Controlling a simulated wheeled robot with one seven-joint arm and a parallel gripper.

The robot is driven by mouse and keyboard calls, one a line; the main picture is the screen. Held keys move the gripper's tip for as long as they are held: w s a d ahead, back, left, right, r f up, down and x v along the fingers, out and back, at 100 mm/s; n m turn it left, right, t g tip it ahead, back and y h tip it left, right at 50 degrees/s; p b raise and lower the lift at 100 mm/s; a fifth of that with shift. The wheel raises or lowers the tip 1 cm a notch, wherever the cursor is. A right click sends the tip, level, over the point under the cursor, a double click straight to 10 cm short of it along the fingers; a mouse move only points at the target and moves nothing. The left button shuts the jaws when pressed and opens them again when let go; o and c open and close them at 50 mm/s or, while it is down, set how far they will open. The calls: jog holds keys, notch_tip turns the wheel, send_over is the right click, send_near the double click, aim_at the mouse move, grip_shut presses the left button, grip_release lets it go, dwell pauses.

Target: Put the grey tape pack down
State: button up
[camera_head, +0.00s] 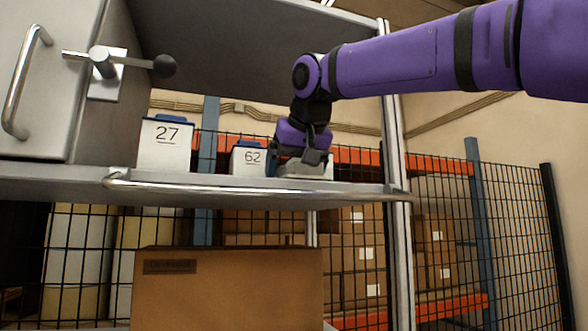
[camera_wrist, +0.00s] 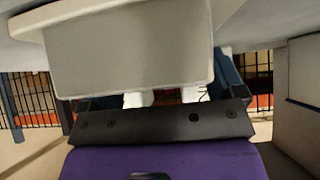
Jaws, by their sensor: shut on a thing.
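The grey tape pack (camera_head: 302,171) is at the right end of the metal shelf (camera_head: 75,178), just behind the shelf's front rail. My gripper (camera_head: 303,158) reaches down from above and is shut on it. The shelf lip hides the pack's underside, so I cannot tell whether it touches the shelf. In the wrist view a large pale grey block, which looks like the pack (camera_wrist: 130,55), fills the upper middle in front of my gripper. The fingertips are mostly hidden there.
A white box marked 62 (camera_head: 248,160) stands close to the left of the pack. A larger white box marked 27 (camera_head: 164,146) stands further left. An upright post (camera_head: 394,150) bounds the right side. A cardboard box (camera_head: 228,290) is below the shelf.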

jog(key=o, duration=0.8)
jog(key=shift+f, duration=0.1)
jog(key=shift+c, duration=0.2)
jog(key=v, duration=1.2)
